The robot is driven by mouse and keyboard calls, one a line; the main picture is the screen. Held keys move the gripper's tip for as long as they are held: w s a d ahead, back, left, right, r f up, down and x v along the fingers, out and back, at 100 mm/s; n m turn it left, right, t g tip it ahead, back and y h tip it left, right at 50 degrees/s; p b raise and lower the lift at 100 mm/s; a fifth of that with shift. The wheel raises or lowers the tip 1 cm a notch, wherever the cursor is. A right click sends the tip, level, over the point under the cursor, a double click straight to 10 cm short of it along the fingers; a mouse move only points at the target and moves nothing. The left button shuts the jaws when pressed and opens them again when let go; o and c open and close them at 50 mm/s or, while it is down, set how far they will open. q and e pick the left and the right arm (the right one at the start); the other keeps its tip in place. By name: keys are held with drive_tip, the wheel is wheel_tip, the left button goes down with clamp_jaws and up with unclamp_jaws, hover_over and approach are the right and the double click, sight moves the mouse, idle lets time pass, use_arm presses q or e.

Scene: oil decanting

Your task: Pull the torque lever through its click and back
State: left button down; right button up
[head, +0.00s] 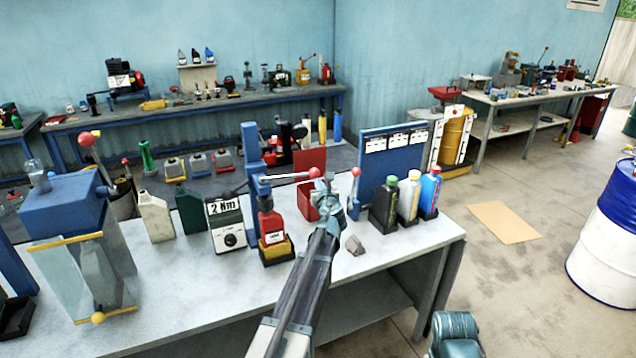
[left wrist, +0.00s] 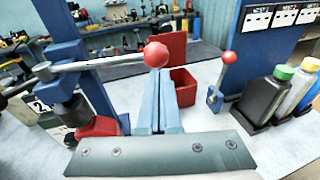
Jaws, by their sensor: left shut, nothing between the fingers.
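The torque lever (head: 290,176) is a thin metal bar running sideways from the blue post (head: 252,150), with a red ball knob (head: 315,173) on its right end. A red bottle (head: 272,226) stands upright beneath the lever's left part. In the left wrist view the bar (left wrist: 100,63) comes in from the left and its red knob (left wrist: 155,55) sits at the tips of my fingers. My left gripper (head: 326,190) is shut with nothing between its fingers, right by the knob. I cannot tell whether they touch.
A "2 Nm" gauge box (head: 228,224) stands left of the bottle. A second, small red-knobbed lever (head: 354,190) and a red bin (head: 307,200) are close by. Several bottles (head: 409,196) stand right. The bench's front right (head: 420,240) is clear.

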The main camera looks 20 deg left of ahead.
use_arm(q)
drive_tip(key=p+v, duration=0.1)
drive_tip(key=v, duration=1.1)
drive_tip(key=shift+d, duration=0.45)
drive_tip(key=s+d+f+n+g+h+b, duration=0.1)
drive_tip(key=s+d+f+n+g+h, duration=0.2)
drive_tip(key=s+d+f+n+g, duration=0.75)
drive_tip(key=s+d+f+n+g+h, duration=0.1)
drive_tip(key=s+d+f+n, duration=0.4)
drive_tip(key=s, duration=0.5)
drive_tip(key=s+d+f+n+g+h+b, duration=0.1)
drive_tip(key=s+d+f+n+h, duration=0.3)
drive_tip(key=s+d+n, duration=0.5)
drive_tip(key=s+d+f+g, duration=0.1)
drive_tip(key=d+f, duration=0.1)
drive_tip(key=d, duration=0.1)
drive_tip(key=shift+d+f+n, duration=0.15)
drive_tip(key=shift+f+n, duration=0.1)
drive_tip(key=shift+n, duration=0.1)
